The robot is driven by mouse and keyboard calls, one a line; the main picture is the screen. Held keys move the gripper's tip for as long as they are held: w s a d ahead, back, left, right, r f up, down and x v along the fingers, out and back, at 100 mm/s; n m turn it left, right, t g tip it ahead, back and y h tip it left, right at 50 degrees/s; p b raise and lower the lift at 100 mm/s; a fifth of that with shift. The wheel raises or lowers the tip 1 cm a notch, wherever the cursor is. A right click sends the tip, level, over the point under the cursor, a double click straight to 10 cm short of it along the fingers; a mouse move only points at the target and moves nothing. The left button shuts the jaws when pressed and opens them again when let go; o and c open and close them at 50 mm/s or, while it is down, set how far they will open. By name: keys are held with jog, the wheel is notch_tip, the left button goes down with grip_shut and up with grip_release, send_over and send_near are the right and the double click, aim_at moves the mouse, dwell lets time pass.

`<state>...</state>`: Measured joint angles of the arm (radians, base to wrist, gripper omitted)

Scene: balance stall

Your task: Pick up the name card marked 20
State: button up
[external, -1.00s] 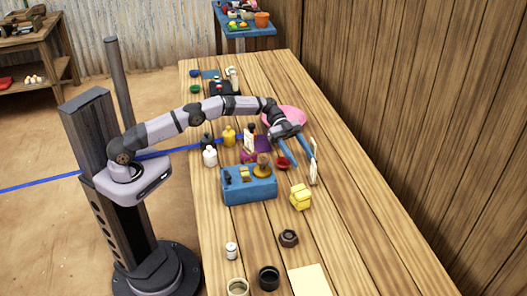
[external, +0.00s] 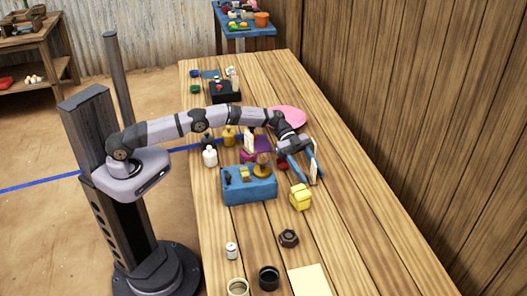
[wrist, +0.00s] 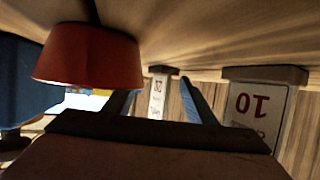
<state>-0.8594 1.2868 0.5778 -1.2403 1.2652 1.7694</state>
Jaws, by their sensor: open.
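In the wrist view, which is upside down, a narrow white card (wrist: 158,98) on a dark base stands between my finger tips. Its number is small and looks like 20.
A red bowl (wrist: 88,55) is close on the left in the wrist view. In the external view a yellow block (external: 300,198) and a blue box (external: 249,190) stand nearby. A pink plate (external: 289,117) lies behind. The table's right side is clear.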

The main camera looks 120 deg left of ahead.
aim_at(309, 176)
jog(key=shift+w+d, duration=0.1)
jog(key=shift+c, duration=0.4)
jog(key=c, duration=1.2)
jog(key=shift+o, duration=0.2)
notch_tip(309, 176, up, 10)
grip_shut()
